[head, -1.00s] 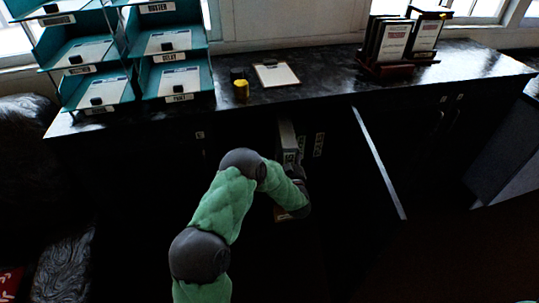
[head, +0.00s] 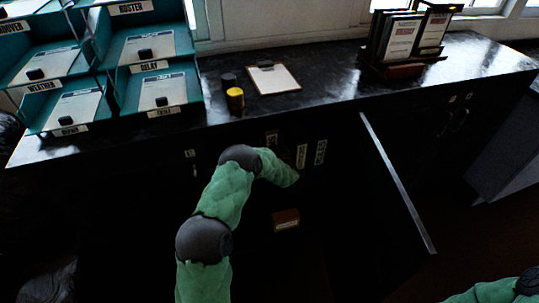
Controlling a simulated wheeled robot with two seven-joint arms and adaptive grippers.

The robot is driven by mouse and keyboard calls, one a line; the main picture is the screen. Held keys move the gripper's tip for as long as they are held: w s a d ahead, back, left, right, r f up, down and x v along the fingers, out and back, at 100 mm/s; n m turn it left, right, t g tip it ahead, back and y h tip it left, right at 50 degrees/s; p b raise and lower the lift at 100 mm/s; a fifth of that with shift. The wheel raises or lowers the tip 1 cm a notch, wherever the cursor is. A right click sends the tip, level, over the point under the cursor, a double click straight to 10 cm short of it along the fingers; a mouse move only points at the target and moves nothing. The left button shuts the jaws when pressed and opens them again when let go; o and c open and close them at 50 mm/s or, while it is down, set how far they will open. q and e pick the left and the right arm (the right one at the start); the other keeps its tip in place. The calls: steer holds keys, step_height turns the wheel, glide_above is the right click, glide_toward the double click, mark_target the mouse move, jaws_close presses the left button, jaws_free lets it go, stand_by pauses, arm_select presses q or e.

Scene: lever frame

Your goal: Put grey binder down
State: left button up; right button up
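My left arm (head: 226,197) comes up from below and bends into the dark open cabinet under the counter. Its gripper is hidden in the cabinet's dark interior and behind the arm, so its fingers and anything in them do not show. Two labelled binder spines stand upright side by side in the cabinet, one nearer (head: 301,156) and one to its right (head: 320,152). Another partly hidden label (head: 272,138) shows to the left, above my arm. I cannot tell which of these is the grey binder. Part of my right arm shows at the bottom right corner, with its gripper out of view.
The open cabinet door (head: 396,180) stands out to the right. A small reddish-brown labelled box (head: 286,219) sits lower in the cabinet. On the counter (head: 320,72) are teal letter trays (head: 155,85), a clipboard (head: 273,78), a yellow-topped container (head: 236,100) and a document rack (head: 400,45).

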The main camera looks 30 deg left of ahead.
arm_select(q)
step_height(320, 180, down, 7)
steer(key=b, duration=0.2)
steer(key=shift+r, duration=0.2)
steer(key=shift+a, duration=0.1)
steer(key=o, duration=1.6)
steer(key=shift+f, duration=0.15)
steer(key=shift+o, duration=0.2)
